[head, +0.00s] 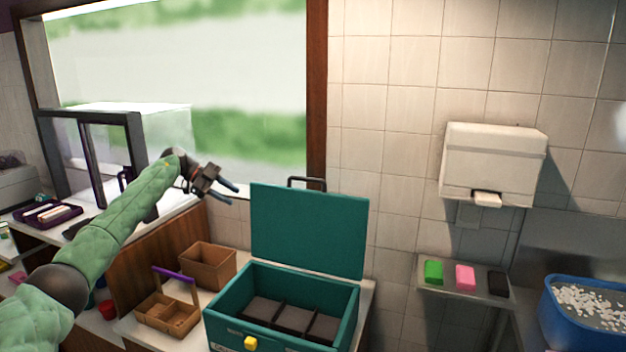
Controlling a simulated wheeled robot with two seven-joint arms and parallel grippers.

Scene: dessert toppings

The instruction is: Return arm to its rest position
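My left arm (122,222) in its green padded cover reaches in from the lower left, raised up and away over the counter. My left gripper (233,195) is in the air in front of the window, left of the raised lid of a teal box. Its two bluish fingers stand apart with nothing visible between them. My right gripper is not in view.
The open teal box (224,315) has dark compartments inside. A wooden bin (208,266) and a wooden basket (168,316) with a purple handle stand left of it. Green, pink and dark blocks sit on a wall shelf (440,291). A blue tub (551,318) holds white pieces.

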